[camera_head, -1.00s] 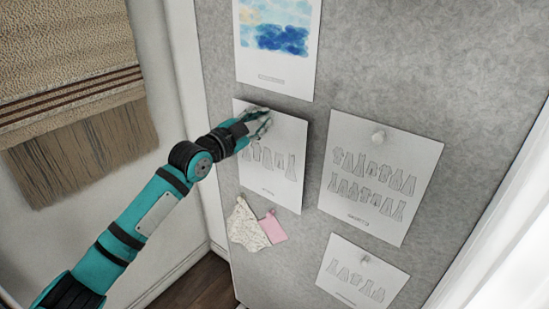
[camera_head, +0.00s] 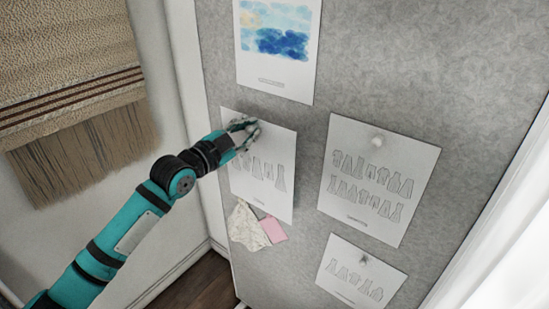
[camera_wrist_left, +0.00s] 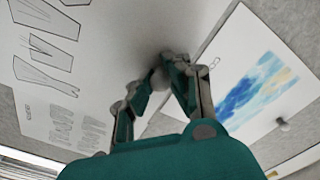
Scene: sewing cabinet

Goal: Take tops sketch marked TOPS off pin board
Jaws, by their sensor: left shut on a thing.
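My left gripper (camera_head: 248,130) is at the top edge of a white sketch sheet (camera_head: 260,193) with a row of garment outlines. The gripper is shut on the top of this sketch, at a round grey pin. The label at the sheet's bottom is too small to read. The sheet stands a little off the pin board (camera_head: 440,70) and casts a shadow. In the left wrist view the fingers (camera_wrist_left: 166,74) close together against the sheet (camera_wrist_left: 100,40), and their contact is partly hidden. My right gripper is not in view.
A larger garment sheet (camera_head: 395,200) hangs to the right, with a smaller one (camera_head: 350,283) below it. A blue painting (camera_head: 277,80) hangs above. Fabric swatches, cream (camera_head: 245,230) and pink (camera_head: 273,227), hang below. A fringed woven hanging (camera_head: 70,85) is at left.

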